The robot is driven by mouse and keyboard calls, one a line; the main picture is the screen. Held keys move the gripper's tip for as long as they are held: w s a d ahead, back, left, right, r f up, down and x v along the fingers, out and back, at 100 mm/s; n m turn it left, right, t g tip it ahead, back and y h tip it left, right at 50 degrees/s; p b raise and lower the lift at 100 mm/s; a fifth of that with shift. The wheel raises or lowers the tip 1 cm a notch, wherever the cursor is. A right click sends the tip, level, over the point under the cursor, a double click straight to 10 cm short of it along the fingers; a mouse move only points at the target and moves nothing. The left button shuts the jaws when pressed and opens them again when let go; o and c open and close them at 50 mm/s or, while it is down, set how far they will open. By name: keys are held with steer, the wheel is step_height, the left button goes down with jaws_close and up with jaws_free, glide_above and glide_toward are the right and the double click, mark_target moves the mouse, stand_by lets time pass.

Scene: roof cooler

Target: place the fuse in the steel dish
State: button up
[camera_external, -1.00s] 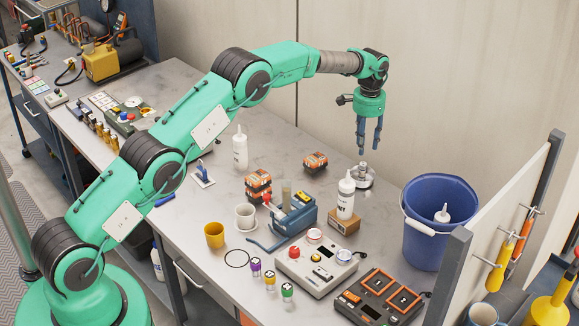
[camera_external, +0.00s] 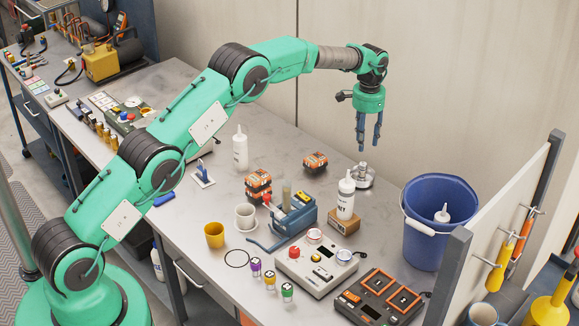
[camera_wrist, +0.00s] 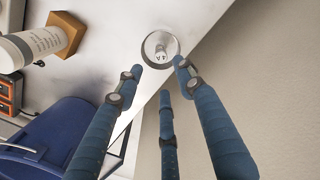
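The steel dish (camera_external: 364,182) is a small round silvery dish near the back edge of the bench; it also shows in the wrist view (camera_wrist: 147,56). A small pale metallic upright piece with dark marks (camera_wrist: 160,54) stands inside it and looks like the fuse, though its details are too small to be certain. My gripper (camera_external: 368,147) hangs pointing down just above the dish, apart from it. In the wrist view, its blue fingers (camera_wrist: 158,78) are spread with nothing between them, the dish lying beyond their tips.
A white bottle (camera_external: 346,200) on a wooden block (camera_external: 343,222) stands just in front of the dish. A blue bucket (camera_external: 435,225) is to the right. Orange battery-like blocks (camera_external: 315,161) lie to the left. The bench's back edge runs close beside the dish.

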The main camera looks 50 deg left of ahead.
steer(key=s+r+t, duration=0.1)
steer(key=s+r, duration=0.8)
steer(key=r, duration=0.6)
steer(key=s+r+t, duration=0.1)
steer(key=s+r, duration=0.8)
steer(key=r, duration=0.6)
steer(key=s+d+r+n, duration=0.1)
steer(key=s+r, duration=0.5)
steer(key=s, duration=0.5)
steer(key=s+r+t, duration=0.1)
steer(key=s+r, duration=0.1)
steer(key=s, duration=0.9)
steer(key=s+r+t, duration=0.1)
steer(key=s+r, duration=0.1)
steer(key=s, duration=0.9)
steer(key=s+f, duration=0.3)
steer(key=s, duration=0.6)
steer(key=s+f+n+t, duration=0.1)
steer(key=s+f, duration=0.2)
steer(key=s, duration=0.7)
steer(key=shift+d+f+t, duration=0.25)
steer(key=shift+f+t, duration=0.05)
steer(key=shift+f, duration=0.1)
steer(key=shift+f, duration=0.15)
step_height(320, 180, down, 6)
steer(key=b, duration=0.6)
steer(key=shift+f+b, duration=0.2)
steer(key=shift+b, duration=0.15)
